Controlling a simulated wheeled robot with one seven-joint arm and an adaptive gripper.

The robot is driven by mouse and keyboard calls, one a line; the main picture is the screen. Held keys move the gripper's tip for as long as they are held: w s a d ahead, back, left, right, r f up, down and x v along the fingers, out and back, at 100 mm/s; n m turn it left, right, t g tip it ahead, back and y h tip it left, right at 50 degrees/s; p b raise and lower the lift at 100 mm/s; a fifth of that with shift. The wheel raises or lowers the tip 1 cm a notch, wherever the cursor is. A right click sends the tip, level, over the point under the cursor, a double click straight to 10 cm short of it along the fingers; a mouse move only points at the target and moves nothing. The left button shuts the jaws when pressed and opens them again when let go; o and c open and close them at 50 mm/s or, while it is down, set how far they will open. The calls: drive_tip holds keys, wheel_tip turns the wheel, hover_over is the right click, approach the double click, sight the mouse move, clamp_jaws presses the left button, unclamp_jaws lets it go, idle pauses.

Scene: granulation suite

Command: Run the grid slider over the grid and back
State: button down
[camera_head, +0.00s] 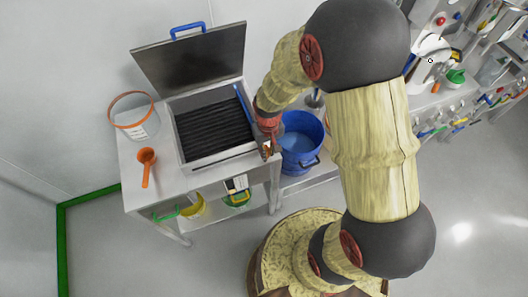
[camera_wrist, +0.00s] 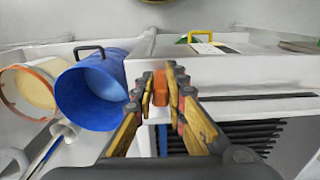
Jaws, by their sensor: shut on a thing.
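The grid (camera_head: 213,127) is a set of black bars in an open metal box on the white table; the bars also show at lower right in the wrist view (camera_wrist: 235,137). The grid slider (camera_head: 243,103) shows as a thin blue strip along the grid's right side, and as a blue piece (camera_wrist: 163,140) below the fingers in the wrist view. My gripper (camera_wrist: 161,84) is shut on an orange block, apparently the slider's handle, at the box's near right corner. In the head view my gripper (camera_head: 268,149) partly covers that corner.
The dark lid (camera_head: 195,57) with its blue handle stands open behind the box. An orange scoop (camera_head: 147,165) and an orange-rimmed round container (camera_head: 134,115) sit left of it. A blue bucket (camera_head: 303,140) stands close on the right. A lower shelf holds small items.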

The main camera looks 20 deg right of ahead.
drive_tip(key=shift+d, duration=0.1)
drive_tip(key=c, duration=1.7)
unclamp_jaws()
wheel_tip(320, 180, up, 12)
drive_tip(key=s+r+t, duration=0.2)
drive_tip(key=s+r, duration=0.2)
drive_tip(key=r, duration=0.3)
drive_tip(key=s+r+t, duration=0.1)
drive_tip(key=s+r, duration=0.3)
drive_tip(key=r, duration=0.3)
drive_tip(key=s+r+t, duration=0.2)
drive_tip(key=s+r, duration=0.3)
drive_tip(key=r, duration=0.2)
drive_tip(key=shift+t, duration=0.3)
